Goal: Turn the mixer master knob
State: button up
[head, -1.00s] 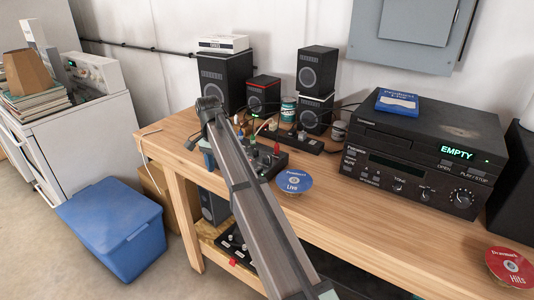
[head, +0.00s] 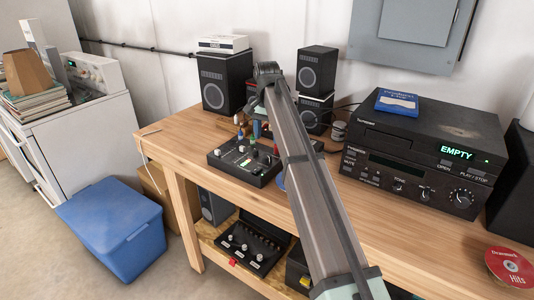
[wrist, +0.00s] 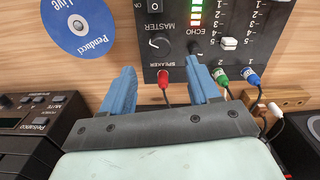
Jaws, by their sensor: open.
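The mixer (head: 232,163) is a black box with knobs and sliders near the left front of the wooden bench. In the wrist view its panel (wrist: 178,20) fills the top middle. The black master knob (wrist: 160,41) shows beside its "MASTER" label, with a red speaker plug (wrist: 165,76) close to it. My gripper (wrist: 160,68) is open, its two blue fingers apart, with the red plug and the knob in line with the gap between them. Nothing is held. I cannot tell the fingers' height above the panel. In the head view my arm partly hides the gripper.
An echo knob (wrist: 195,48) is near the right fingertip. Green and blue plugs with cables (wrist: 237,77) lie right of the fingers. A blue "Live" disc (wrist: 78,24) lies left of the mixer there. A black player (head: 420,150) and speakers (head: 317,70) stand on the bench.

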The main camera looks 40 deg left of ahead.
aim_at(267, 156)
notch_tip(267, 156, down, 8)
jog(key=shift+r, duration=0.1)
dwell(0.4)
jog(key=c, duration=1)
